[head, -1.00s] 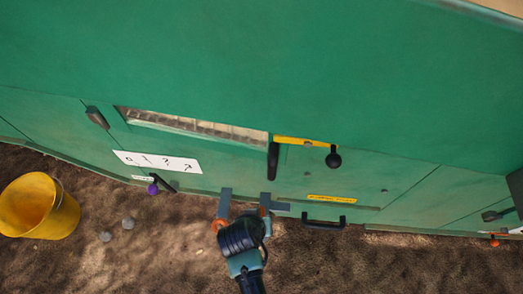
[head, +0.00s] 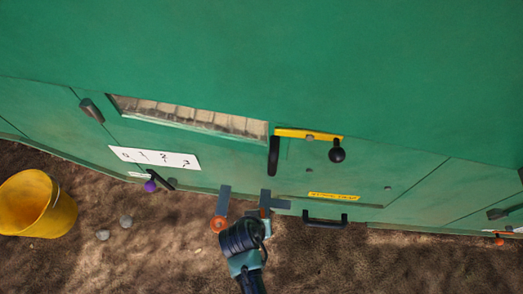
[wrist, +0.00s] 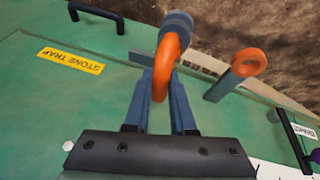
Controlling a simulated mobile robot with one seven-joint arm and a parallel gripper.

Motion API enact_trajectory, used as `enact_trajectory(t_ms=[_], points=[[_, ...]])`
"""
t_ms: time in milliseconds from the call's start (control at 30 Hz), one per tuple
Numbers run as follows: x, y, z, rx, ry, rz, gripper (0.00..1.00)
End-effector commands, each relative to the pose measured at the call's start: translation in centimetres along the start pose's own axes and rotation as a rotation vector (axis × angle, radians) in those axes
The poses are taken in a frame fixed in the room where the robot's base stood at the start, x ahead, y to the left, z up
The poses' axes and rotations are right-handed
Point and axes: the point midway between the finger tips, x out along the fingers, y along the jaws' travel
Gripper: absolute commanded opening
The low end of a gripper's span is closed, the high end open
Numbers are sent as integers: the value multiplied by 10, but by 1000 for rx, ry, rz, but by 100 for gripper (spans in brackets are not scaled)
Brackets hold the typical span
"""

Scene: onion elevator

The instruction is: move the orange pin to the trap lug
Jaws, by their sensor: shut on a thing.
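My gripper (wrist: 163,88) is shut on the orange pin (wrist: 174,48). The pin's orange loop sits between the two fingers in the wrist view, with a blue-grey round end beyond it. In the head view a little of its orange (head: 264,212) shows beside a grey bracket (head: 265,198), below the trap panel; this bracket appears to be the trap lug. Whether the pin is inside it or only beside it, I cannot tell. A second grey bracket (head: 223,200) ends in an orange ring (head: 218,224), apart from the fingers; it also shows in the wrist view (wrist: 222,85).
The yellow stone trap label (head: 334,196) and a black handle (head: 324,221) are right of the brackets. A purple knob (head: 150,186) is left. A yellow bucket (head: 38,204) and two stones (head: 103,235) lie on the ground. The green wall stands close ahead.

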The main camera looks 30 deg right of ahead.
Motion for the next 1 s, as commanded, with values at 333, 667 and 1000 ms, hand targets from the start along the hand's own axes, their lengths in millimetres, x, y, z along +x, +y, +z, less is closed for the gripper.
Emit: enact_trajectory(t_ms=[333, 667, 1000], points=[[3, -1, 0, 0, 2, 0, 0], [3, -1, 1, 0, 1, 0, 58], [-4, -1, 1, -1, 0, -1, 58]])
